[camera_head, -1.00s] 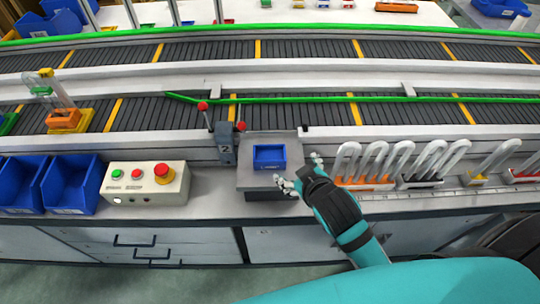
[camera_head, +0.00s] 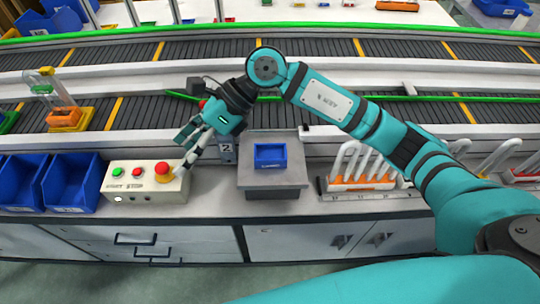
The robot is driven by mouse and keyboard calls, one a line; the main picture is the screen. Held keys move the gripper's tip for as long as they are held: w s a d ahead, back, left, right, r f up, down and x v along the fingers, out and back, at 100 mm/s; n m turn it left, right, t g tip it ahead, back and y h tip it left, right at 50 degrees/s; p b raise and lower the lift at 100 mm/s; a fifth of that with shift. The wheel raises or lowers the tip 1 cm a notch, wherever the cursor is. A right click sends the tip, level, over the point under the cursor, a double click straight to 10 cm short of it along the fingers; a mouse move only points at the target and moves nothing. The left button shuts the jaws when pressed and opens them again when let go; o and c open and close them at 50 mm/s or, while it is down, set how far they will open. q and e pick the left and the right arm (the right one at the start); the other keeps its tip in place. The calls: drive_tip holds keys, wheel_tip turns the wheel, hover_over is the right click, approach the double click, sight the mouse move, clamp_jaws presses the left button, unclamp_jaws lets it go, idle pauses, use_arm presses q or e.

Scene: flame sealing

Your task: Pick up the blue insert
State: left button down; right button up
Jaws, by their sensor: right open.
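The blue insert (camera_head: 270,155) is a small open box shape. It sits on the grey block (camera_head: 272,179) at the middle of the bench. My right gripper (camera_head: 182,154) is open and empty, left of the insert and well apart from it. Its fingers point down and left, and one fingertip is close to the red button on the control box; I cannot tell whether they touch. My left gripper is not in view.
A cream control box (camera_head: 146,184) and blue bins (camera_head: 70,184) stand on the left. A rack with clear U-shaped tubes and an orange base (camera_head: 362,184) stands right of the block, partly behind my arm. Conveyors (camera_head: 330,112) run behind the bench.

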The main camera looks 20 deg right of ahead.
drive_tip(key=w+d+f+t+h, duration=0.1)
drive_tip(key=w+d+h, duration=0.2)
drive_tip(key=d, duration=0.3)
drive_tip(key=w+d+f+h, duration=0.2)
drive_tip(key=w+d+h, duration=0.1)
drive_tip(key=d+h, duration=0.15)
drive_tip(key=t+h+p, duration=0.1)
drive_tip(key=h+p, duration=0.2)
drive_tip(key=p, duration=0.1)
hover_over(270, 155)
wheel_tip(270, 155, down, 9)
drive_tip(key=shift+f, duration=0.7)
drive_tip(key=shift+f+p, duration=0.3)
drive_tip(key=shift+p, duration=0.05)
wheel_tip(270, 155, down, 4)
drive_tip(key=shift+r+p, duration=0.15)
drive_tip(key=shift+p, duration=0.7)
drive_tip(key=shift+f, duration=0.45)
drive_tip(key=c, duration=1.5)
drive_tip(key=shift+r, duration=0.1)
drive_tip(key=shift+c, duration=0.2)
